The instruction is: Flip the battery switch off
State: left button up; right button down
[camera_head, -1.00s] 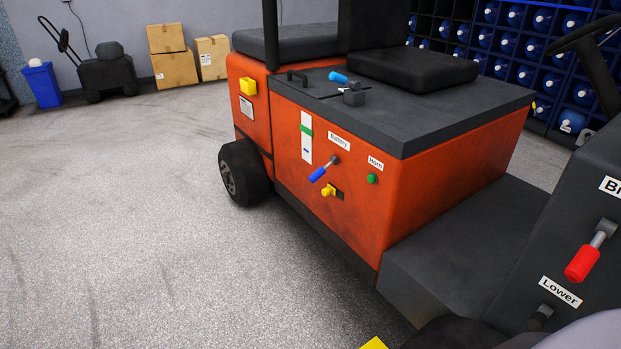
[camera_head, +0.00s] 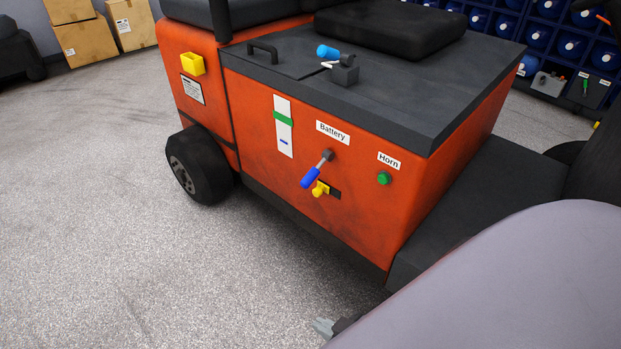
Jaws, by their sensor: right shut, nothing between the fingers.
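The battery switch (camera_head: 310,177) is a lever with a blue handle on the orange side panel of the vehicle. Its handle points down and to the left from a dark pivot. The "Battery" label (camera_head: 333,133) is just above it. My left gripper is not in view.
A yellow knob (camera_head: 320,189) sits close below the switch. A green horn button (camera_head: 384,179) is to the right. The vehicle's dark top (camera_head: 400,100) overhangs the panel. My grey arm fills the lower right. The floor (camera_head: 120,240) at left is clear.

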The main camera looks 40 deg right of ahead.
aim_at(327, 155)
jog(key=i+j+z, duration=0.1)
jog(key=i+z, duration=0.2)
jog(key=i, duration=0.25)
jog(key=i+j+z, duration=0.3)
jog(key=i, duration=0.2)
jog(key=i+l, duration=0.05)
jog(key=l, duration=0.05)
